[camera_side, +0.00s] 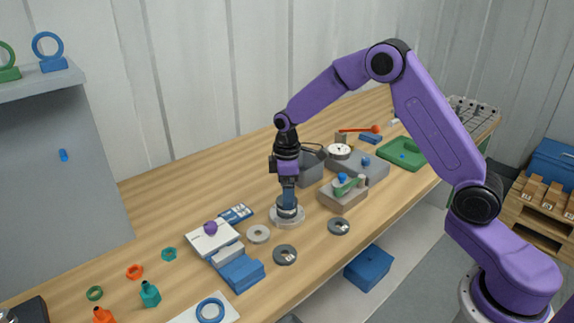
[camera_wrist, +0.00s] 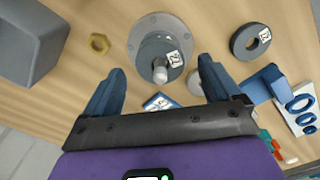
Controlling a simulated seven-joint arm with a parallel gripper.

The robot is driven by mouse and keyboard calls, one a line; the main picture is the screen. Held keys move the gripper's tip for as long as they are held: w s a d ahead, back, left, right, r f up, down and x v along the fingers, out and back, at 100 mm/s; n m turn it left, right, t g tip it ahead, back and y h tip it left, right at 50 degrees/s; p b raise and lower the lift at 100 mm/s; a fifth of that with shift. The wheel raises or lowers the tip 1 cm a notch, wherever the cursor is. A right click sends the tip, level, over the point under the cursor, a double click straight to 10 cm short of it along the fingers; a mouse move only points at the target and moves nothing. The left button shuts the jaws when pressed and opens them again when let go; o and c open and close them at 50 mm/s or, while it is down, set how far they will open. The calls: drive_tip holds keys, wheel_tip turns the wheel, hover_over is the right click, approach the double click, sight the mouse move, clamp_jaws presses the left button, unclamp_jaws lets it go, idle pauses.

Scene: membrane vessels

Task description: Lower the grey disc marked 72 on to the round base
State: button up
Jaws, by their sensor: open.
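The round base (camera_side: 274,219) is a pale flange with bolt holes, standing on the table; its rim (camera_wrist: 135,28) also shows in the wrist view. A grey disc with a white label (camera_wrist: 152,50), apparently 72, lies over the middle of the base, with a pale peg rising at its near side. It appears to rest on the base, but any small gap is hidden. My gripper (camera_side: 287,205) is low over the base, pointing down. In the wrist view its two blue fingers (camera_wrist: 160,68) are spread wide, one on each side of the disc, with nothing clamped between them.
Dark labelled rings (camera_side: 285,255) and (camera_side: 339,226) lie in front of the base, with a pale ring (camera_side: 258,234) to its left. A tan block with a green part (camera_side: 342,194) and a grey bin (camera_side: 310,170) stand close on the right. A brass nut (camera_wrist: 98,43) lies beside the base.

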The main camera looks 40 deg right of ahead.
wheel_tip(320, 180, up, 17)
drive_tip(key=shift+f, duration=0.2)
drive_tip(key=shift+s, duration=0.1)
idle(0.5)
drive_tip(key=s+a+n, duration=0.1)
drive_tip(key=s+a, duration=0.2)
drive_tip(key=s, duration=0.6)
drive_tip(key=s+a, duration=0.3)
drive_tip(key=s, duration=0.6)
drive_tip(key=s+d+f, duration=0.2)
drive_tip(key=s, duration=0.7)
drive_tip(key=s+d+f+n, duration=0.1)
drive_tip(key=s+d+f, duration=0.2)
drive_tip(key=s, duration=0.6)
drive_tip(key=shift+s+d+f, duration=0.25)
drive_tip(key=shift+d+f, duration=0.1)
